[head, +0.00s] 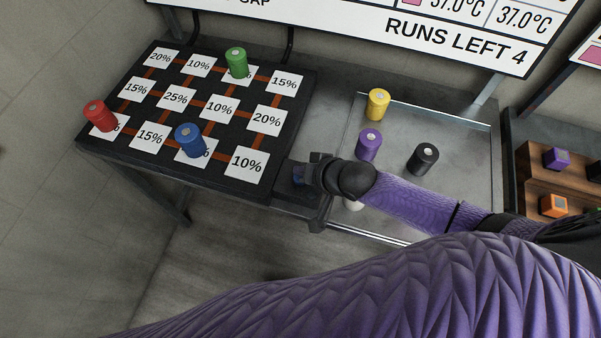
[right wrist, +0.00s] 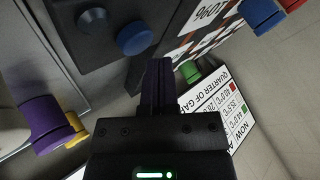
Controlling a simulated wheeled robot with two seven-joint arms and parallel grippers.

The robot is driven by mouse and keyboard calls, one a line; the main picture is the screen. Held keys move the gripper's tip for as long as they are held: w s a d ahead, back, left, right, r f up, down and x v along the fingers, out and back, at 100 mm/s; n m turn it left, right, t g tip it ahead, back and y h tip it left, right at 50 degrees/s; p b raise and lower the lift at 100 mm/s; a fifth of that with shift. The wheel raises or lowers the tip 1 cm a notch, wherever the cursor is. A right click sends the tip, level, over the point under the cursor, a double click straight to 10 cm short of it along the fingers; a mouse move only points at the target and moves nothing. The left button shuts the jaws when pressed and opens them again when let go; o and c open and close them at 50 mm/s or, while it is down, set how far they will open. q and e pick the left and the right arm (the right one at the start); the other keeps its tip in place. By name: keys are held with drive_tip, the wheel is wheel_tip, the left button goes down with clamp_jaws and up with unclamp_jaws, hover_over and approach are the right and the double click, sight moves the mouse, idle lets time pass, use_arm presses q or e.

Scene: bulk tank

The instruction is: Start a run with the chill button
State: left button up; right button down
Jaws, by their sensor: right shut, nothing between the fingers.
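My right gripper (head: 312,174) is at the right end of the black board, over a small dark panel, and its arm comes in from the right. It is shut and empty; the closed fingers (right wrist: 159,65) show in the right wrist view. A round blue button (right wrist: 135,39) sits on the dark panel just beyond and left of the fingertips in that view, with a dark grey button (right wrist: 93,20) beside it. A bit of blue (head: 298,174) shows by the gripper in the head view. No chill label is readable. My left gripper is not in view.
The black board (head: 185,175) carries percentage cards and red (head: 100,115), blue (head: 190,139) and green (head: 236,62) cylinders. A metal tray (head: 455,140) holds yellow (head: 378,104), purple (head: 369,145), black (head: 423,158) and partly hidden white cylinders. The sign (head: 455,42) reads RUNS LEFT 4.

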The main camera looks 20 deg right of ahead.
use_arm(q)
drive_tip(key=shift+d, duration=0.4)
use_arm(e)
drive_tip(key=shift+f, duration=0.1)
drive_tip(key=shift+f, duration=0.35)
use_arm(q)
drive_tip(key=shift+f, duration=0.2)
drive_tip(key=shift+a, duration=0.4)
use_arm(e)
drive_tip(key=shift+f, duration=0.1)
